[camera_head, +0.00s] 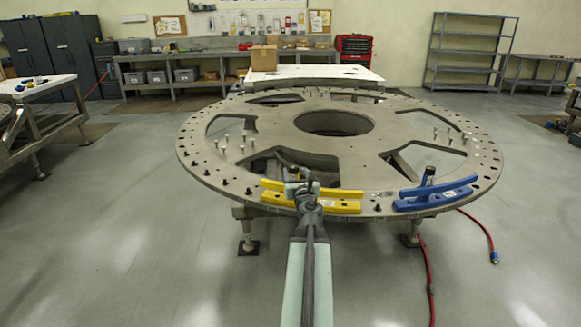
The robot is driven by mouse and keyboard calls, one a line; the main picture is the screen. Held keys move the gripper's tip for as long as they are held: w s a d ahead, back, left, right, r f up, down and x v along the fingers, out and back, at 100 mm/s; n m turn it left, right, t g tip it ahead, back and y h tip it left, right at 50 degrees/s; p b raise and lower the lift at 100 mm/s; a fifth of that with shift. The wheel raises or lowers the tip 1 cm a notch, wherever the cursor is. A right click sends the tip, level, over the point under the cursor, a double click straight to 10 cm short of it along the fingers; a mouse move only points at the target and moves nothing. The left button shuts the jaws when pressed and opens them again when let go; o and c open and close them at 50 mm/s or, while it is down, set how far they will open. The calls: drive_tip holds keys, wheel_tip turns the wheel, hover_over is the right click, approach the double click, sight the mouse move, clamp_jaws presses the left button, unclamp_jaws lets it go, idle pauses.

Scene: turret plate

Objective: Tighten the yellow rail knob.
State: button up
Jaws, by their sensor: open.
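The yellow rail (340,206) lies on the near rim of the large round metal turret plate (360,165). It shows as two parallel yellow bars. My arm reaches up from the bottom of the picture, and my gripper (303,188) is over the middle of the yellow rail. The gripper is open. It covers the middle of the rail, where a knob would be; I cannot make out the knob apart from the gripper. Whether the jaws are around or touching anything there cannot be told.
A blue rail (440,196) with a dark upright knob (428,176) sits on the rim to the right. Several loose bolts stand on the plate. A red hose (427,270) runs across the floor at right. Open floor lies on both sides.

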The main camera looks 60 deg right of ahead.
sight(293, 165)
drive_tip(key=x, duration=0.8)
drive_tip(key=shift+a, duration=0.1)
drive_tip(key=shift+c, duration=0.4)
clamp_jaws()
